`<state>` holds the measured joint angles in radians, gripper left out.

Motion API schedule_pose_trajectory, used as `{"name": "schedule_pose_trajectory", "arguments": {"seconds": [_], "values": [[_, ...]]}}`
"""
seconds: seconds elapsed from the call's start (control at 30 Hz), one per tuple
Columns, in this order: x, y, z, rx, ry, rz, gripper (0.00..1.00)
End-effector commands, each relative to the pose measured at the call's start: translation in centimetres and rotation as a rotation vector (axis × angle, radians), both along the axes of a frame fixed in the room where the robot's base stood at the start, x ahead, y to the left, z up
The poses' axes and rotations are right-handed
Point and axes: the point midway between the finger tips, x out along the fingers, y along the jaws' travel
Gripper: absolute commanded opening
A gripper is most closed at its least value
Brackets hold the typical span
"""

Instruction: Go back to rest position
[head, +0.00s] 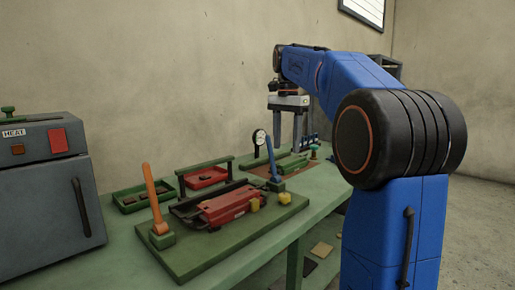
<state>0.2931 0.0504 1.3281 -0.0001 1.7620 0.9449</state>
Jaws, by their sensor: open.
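My gripper (287,138) hangs at the end of my blue arm, fingers pointing down, over the far part of the green table (325,203). Its two grey fingers are apart, with nothing visible between them. Below it is a reddish-brown area with green parts (292,164). I cannot tell from this one view how high the fingertips are above it.
A grey heater cabinet (45,210) stands at the left. A green board (195,262) carries an orange lever (152,196), a red device (228,204) and a blue lever (272,160). Behind are a red tray (205,181), a green tray (130,206) and a round gauge (259,138).

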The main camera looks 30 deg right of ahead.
Motion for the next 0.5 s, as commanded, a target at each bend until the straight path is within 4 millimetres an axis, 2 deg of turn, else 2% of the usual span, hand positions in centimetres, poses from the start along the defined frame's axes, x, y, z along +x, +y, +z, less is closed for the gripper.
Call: {"name": "schedule_pose_trajectory", "arguments": {"seconds": [0.27,0.37,0.5], "values": [[-0.7,0.6,-0.3,-0.003,-0.01,0.029,0.51],[-2.1,1.9,-0.9,-0.01,-0.028,0.089,0.51],[-5.1,4.3,-2.6,-0.025,-0.068,0.216,0.51]]}}
